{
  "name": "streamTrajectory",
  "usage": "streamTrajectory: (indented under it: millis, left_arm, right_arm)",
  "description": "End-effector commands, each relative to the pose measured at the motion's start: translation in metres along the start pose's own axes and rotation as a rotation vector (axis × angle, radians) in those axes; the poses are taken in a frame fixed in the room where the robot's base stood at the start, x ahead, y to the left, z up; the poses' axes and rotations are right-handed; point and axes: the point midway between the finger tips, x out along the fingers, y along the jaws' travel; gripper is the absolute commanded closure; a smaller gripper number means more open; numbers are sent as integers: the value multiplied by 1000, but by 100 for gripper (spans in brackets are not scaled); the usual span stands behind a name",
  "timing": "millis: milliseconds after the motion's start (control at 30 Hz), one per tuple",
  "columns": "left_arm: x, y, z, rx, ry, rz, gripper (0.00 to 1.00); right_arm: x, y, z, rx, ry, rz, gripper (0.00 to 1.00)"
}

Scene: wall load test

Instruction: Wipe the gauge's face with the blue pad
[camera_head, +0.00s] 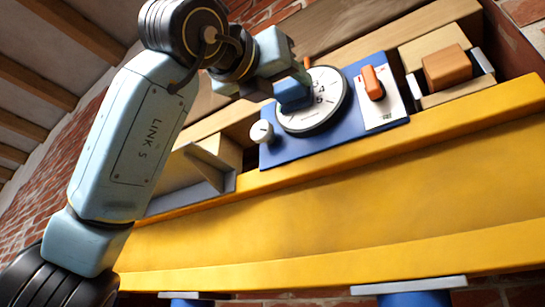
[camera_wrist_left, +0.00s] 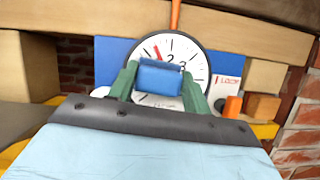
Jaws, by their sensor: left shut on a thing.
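The gauge (camera_head: 328,112) is a round white dial with a black rim on a blue panel (camera_head: 290,152). In the left wrist view the gauge (camera_wrist_left: 192,52) shows black numerals and a red needle. My left gripper (camera_head: 283,92) is shut on the blue pad (camera_head: 294,94). In the left wrist view its green fingers (camera_wrist_left: 158,84) hold the blue pad (camera_wrist_left: 160,76) in front of the lower middle of the dial. The pad hides part of the face. I cannot tell whether the pad touches it. My right gripper is not in view.
An orange lever (camera_head: 373,83) on a white plate is right of the gauge, and a white knob (camera_head: 262,132) is at its lower left. An orange block (camera_head: 446,68) sits farther right. A wide yellow beam (camera_head: 340,205) runs below the panel.

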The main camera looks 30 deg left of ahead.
Motion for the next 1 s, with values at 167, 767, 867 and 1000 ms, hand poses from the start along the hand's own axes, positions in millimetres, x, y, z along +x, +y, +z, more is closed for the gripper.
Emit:
streamTrajectory:
  millis: [167,767,867,1000]
  left_arm:
    - [1,-15,1,2,2,-2,70]
    - [3,-54,4,1,1,-1,70]
    - [3,-58,4,1,2,-1,70]
    - [3,-57,4,1,2,-1,70]
  right_arm:
    - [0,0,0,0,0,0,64]
    - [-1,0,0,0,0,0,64]
    - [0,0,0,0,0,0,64]
    - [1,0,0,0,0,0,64]
